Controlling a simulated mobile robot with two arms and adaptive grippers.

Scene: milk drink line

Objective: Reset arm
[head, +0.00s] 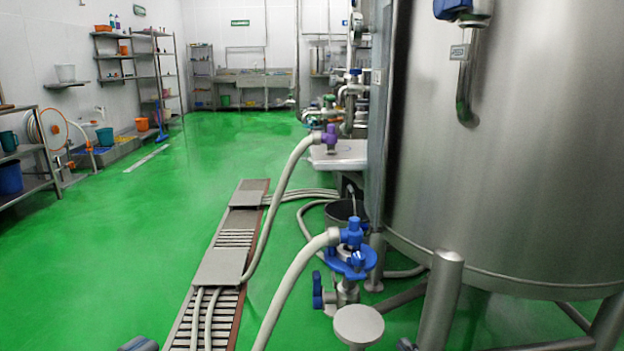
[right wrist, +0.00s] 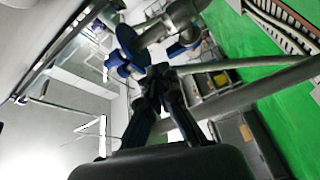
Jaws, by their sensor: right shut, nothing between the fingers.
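My right gripper (right wrist: 158,72) shows in the right wrist view with its two dark fingers drawn together at the tips. It is shut and empty. Beyond its tips are a blue valve part (right wrist: 128,40) and grey piping; I cannot tell whether they touch. In the head view only small dark pieces of my own arms show at the bottom edge, and neither gripper's fingers can be made out there. My left gripper is not in view.
A large steel tank (head: 510,150) fills the right. A blue valve (head: 351,258) on a pipe stands before it, with a pale hose (head: 290,285) attached. A floor drain grate (head: 232,240) runs ahead. Green floor (head: 130,230) is clear on the left, beside shelves (head: 30,170).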

